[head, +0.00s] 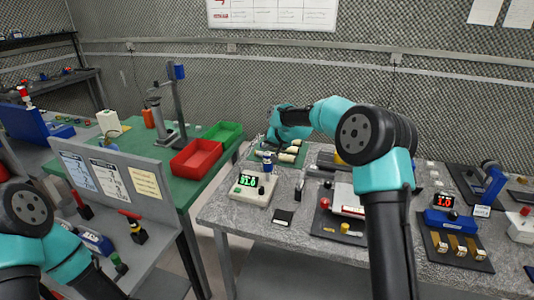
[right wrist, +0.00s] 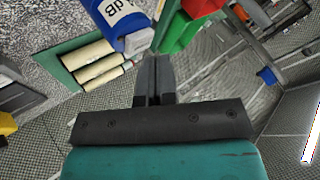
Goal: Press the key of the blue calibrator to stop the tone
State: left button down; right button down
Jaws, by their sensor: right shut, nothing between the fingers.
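The blue calibrator (right wrist: 118,18), with a white label ending in "dB", shows large at the top of the right wrist view. In the head view it appears as a small blue and white upright piece (head: 267,168) at the back of a cream meter (head: 250,190) with a lit green display. Its key cannot be made out. My right gripper (head: 268,146) is just above and behind it in the head view. In the right wrist view the dark fingers (right wrist: 153,72) are together and empty, close beside the calibrator. My left arm shows at the lower left, its gripper out of frame.
Cream cylinders (head: 289,154) lie on a green mat behind the meter. Red (head: 196,160) and green (head: 226,135) bins stand on the green table to the left. A gap separates the tables.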

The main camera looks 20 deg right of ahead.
jog(key=shift+r, duration=3)
